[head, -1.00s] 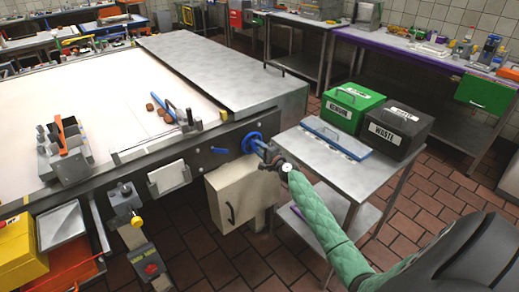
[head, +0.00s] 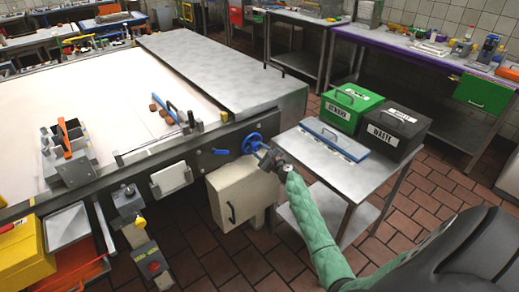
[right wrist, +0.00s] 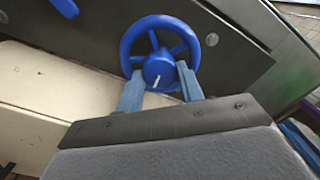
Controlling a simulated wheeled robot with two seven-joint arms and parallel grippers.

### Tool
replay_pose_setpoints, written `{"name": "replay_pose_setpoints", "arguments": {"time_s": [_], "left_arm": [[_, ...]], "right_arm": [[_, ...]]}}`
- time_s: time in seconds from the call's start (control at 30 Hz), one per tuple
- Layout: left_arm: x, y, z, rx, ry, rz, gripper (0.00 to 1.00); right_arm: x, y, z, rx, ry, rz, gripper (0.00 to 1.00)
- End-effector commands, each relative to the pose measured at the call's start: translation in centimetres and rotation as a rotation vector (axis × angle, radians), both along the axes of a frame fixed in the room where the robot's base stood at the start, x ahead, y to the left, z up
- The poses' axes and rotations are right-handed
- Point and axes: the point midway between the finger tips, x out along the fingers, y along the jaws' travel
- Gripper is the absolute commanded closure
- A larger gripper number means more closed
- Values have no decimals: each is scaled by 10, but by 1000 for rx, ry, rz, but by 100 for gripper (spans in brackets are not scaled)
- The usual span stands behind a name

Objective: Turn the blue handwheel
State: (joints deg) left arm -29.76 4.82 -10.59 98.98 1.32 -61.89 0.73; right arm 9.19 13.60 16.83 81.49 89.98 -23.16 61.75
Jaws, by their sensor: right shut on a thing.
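The blue handwheel (head: 252,142) is mounted on the dark side panel of the long table, near its right end. In the right wrist view the wheel (right wrist: 160,48) shows its spokes and a hub with a white mark. My right gripper (head: 262,152) reaches it from the lower right. In the wrist view its two blue fingers (right wrist: 161,88) sit on either side of the hub's lower part, shut on the handwheel. The exact contact is partly hidden. My left gripper is not in view.
A cream box (head: 242,192) hangs below the wheel. A blue lever (head: 220,151) sits left of it on the panel. A steel side table (head: 355,175) at right bears a green bin (head: 353,106) and a black waste bin (head: 397,131). Tiled floor is free in front.

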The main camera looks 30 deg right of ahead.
Motion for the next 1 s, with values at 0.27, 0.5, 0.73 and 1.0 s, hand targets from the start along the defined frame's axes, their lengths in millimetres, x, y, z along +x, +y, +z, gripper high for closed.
{"name": "replay_pose_setpoints", "arguments": {"time_s": [0.27, 0.5, 0.73, 1.0], "left_arm": [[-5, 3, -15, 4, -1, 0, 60], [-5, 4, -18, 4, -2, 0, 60], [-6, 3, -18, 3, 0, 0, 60], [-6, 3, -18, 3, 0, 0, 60]], "right_arm": [[-1, -1, -1, 80, 8, -1, 85], [-1, -1, -2, 94, 9, -1, 85], [-1, -1, -2, 93, 10, -2, 85], [-1, 0, -1, 92, 8, -1, 41]]}}
